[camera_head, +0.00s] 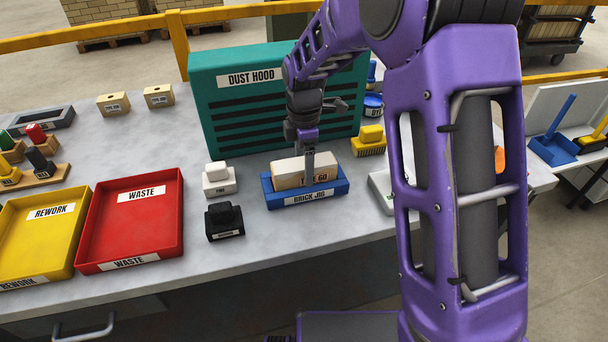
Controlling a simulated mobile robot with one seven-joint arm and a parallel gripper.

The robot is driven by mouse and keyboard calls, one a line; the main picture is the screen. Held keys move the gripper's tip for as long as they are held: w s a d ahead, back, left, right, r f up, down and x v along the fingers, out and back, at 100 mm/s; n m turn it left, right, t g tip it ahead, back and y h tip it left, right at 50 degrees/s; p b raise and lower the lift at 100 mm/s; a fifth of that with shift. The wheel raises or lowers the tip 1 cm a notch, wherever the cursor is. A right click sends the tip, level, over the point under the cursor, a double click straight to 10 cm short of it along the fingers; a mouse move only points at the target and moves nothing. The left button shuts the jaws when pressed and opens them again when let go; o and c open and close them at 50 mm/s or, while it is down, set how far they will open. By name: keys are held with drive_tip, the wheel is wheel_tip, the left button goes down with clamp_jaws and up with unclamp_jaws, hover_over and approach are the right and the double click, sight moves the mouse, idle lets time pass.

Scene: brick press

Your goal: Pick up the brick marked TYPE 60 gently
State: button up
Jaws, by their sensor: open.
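A pale tan brick (286,172) sits in the blue brick jig (341,187), in the middle of the bench. The brick's front marking is partly covered by a gripper finger, and "60" shows to the finger's right. My gripper (308,164) points down at the brick, with its near finger in front of the brick's front face. It is open. The far finger is hidden, and I cannot tell whether the near finger touches the brick.
The green dust hood (222,82) stands right behind the jig. A white stamp-like block (219,179) and a black one (224,221) stand to its left, a yellow brush (369,141) behind right. Red waste (130,222) and yellow rework (38,235) trays lie farther left.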

drive_tip(key=shift+f, duration=0.2)
drive_tip(key=shift+r, duration=0.1)
drive_tip(key=c, duration=1.3)
